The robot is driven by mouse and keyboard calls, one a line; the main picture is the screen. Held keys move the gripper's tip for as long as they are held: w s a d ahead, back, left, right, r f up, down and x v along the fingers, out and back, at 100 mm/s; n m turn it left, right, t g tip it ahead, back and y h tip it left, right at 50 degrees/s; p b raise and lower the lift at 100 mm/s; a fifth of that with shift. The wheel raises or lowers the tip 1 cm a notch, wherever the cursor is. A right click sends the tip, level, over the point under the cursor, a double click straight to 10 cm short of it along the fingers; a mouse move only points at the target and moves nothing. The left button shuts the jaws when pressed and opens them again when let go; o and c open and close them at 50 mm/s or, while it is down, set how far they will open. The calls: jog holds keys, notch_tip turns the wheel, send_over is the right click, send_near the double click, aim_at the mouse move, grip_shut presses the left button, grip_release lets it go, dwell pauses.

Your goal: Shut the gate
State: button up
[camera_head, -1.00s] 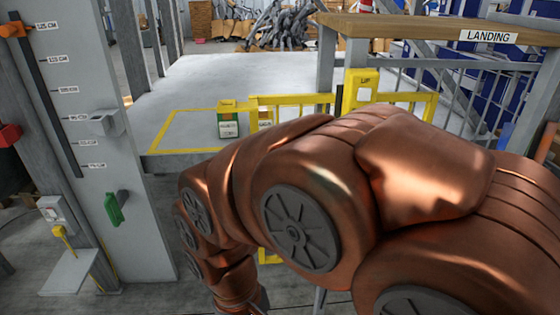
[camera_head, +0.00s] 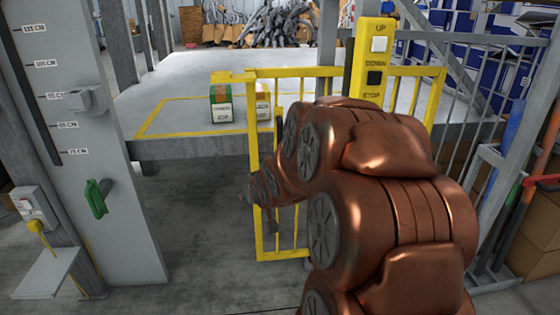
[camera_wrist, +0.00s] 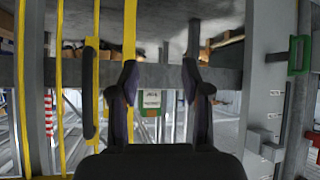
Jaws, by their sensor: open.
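In the wrist view, yellow gate bars (camera_wrist: 129,30) and a dark upright handle (camera_wrist: 88,95) are left of my gripper (camera_wrist: 160,85). My gripper is open, with nothing between its fingers. In the head view its fingers are hard to make out.
A raised grey platform (camera_head: 185,85) holds a green-and-white box (camera_head: 221,104). A yellow UP/DOWN/STOP control post (camera_head: 374,60) rises behind the gate, with grey railings (camera_head: 480,85) to the right. A small grey ledge (camera_head: 48,272) juts at lower left. Floor between panel and gate is clear.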

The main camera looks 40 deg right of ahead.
jog(key=w+d+r+m+t+h+b, duration=0.1)
jog(key=d+r+t+h+b, duration=0.15)
jog(key=d, duration=0.55)
jog(key=w+d+r+m+t+h+b, duration=0.15)
jog(key=d+t+b, duration=0.25)
jog(key=d, duration=0.4)
jog(key=shift+n, duration=0.35)
jog(key=shift+f+b+x, duration=0.15)
jog(key=shift+b+x, duration=0.25)
jog(key=shift+x, duration=1.2)
jog(key=shift+f+b+x, duration=0.15)
jog(key=shift+b+x, duration=0.2)
jog(key=shift+x, duration=1.2)
grip_shut()
